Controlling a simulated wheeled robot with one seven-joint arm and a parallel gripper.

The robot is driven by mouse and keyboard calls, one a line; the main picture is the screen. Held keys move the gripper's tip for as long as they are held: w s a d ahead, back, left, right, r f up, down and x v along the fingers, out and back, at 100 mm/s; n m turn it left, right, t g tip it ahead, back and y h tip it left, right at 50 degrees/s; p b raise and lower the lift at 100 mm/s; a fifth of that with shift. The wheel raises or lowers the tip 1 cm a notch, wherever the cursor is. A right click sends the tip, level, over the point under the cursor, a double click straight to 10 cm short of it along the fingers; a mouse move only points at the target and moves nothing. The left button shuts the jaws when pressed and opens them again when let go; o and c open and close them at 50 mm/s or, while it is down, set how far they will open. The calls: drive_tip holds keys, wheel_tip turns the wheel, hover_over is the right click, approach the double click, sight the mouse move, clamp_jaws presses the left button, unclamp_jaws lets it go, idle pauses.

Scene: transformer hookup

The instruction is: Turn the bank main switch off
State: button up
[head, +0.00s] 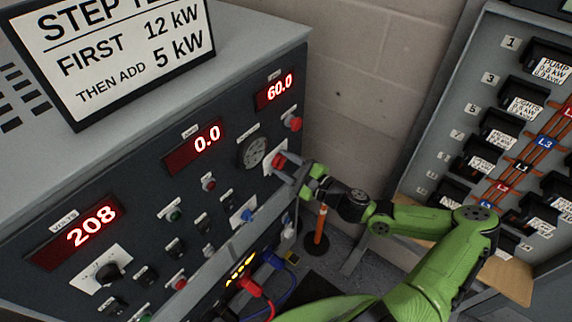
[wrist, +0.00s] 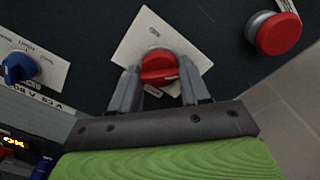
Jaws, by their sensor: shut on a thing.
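The red rotary switch (wrist: 158,62) sits on a square pale plate (wrist: 140,40) on the dark panel. Its label is too small to read; I take it as the bank main switch. The knob's grip bar lies roughly across the wrist picture, between the fingers. In the head view my gripper (head: 288,172) reaches it from the right and hides part of the plate.
A red mushroom button (wrist: 275,33) stands out right of the switch. A blue rotary switch (wrist: 18,67) is to the left. Displays read 208 (head: 91,226), 0.0 (head: 207,138) and 60.0 (head: 279,89). A breaker panel (head: 480,130) stands at right. Cables (head: 262,290) hang below.

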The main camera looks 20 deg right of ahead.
drive_tip(key=n+b, duration=1.4)
drive_tip(key=n, duration=0.3)
drive_tip(key=shift+f, duration=0.1)
drive_tip(key=shift+n, duration=0.3)
idle(0.3)
drive_tip(key=o, duration=1.1)
drive_tip(key=shift+c, duration=0.2)
